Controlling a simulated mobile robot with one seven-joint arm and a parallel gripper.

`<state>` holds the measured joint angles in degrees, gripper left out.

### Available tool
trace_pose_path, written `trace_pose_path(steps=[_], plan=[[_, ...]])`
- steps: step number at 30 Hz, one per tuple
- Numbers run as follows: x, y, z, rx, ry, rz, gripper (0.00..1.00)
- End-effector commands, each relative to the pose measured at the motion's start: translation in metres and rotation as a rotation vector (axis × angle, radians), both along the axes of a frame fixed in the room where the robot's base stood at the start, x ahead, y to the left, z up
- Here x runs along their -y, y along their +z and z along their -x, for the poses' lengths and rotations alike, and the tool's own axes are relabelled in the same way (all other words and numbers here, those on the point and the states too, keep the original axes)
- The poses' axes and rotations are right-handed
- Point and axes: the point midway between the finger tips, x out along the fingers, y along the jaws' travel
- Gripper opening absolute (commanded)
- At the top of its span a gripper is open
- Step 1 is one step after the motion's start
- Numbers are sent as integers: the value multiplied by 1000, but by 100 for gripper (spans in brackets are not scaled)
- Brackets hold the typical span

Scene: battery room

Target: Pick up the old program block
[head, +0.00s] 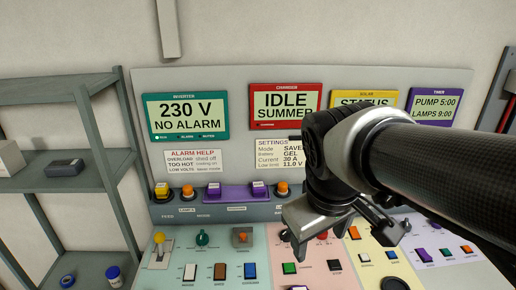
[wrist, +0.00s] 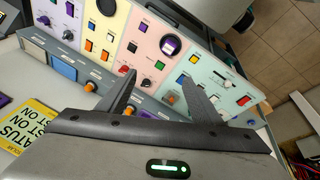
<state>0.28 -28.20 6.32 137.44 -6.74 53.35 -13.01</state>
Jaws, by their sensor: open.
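A purple block with a white label (wrist: 169,45) sits in a dark round socket on the pink panel in the wrist view. It is likely the old program block, but its label is too small to read. In the head view a bit of purple and white (head: 297,288) shows at the bottom edge, mostly cut off. My gripper (head: 348,245) hangs over the sloping control desk. In the wrist view my gripper (wrist: 160,70) is open and empty, with the block beyond the fingertips and not touched.
Switches, knobs and buttons crowd the coloured panels. A purple holder (head: 236,194) with two white-labelled pieces stands on the ledge at the back, between orange buttons. Screens, including the red-framed charger display (head: 285,107), rise behind. Grey shelves (head: 50,90) stand at the left.

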Motion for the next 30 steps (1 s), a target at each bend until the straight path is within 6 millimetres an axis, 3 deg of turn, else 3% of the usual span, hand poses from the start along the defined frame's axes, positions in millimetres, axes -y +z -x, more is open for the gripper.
trace_pose_path(steps=[5, 9, 15, 23, 30], plan=[[-10, -43, -28, -186, 302, 162, 59], [-23, -83, -56, -346, 646, 266, 59], [-41, -127, -81, -480, 1018, 315, 59], [-42, -157, -86, -514, 1128, 319, 59], [-28, -208, -85, -515, 1125, 318, 59]])
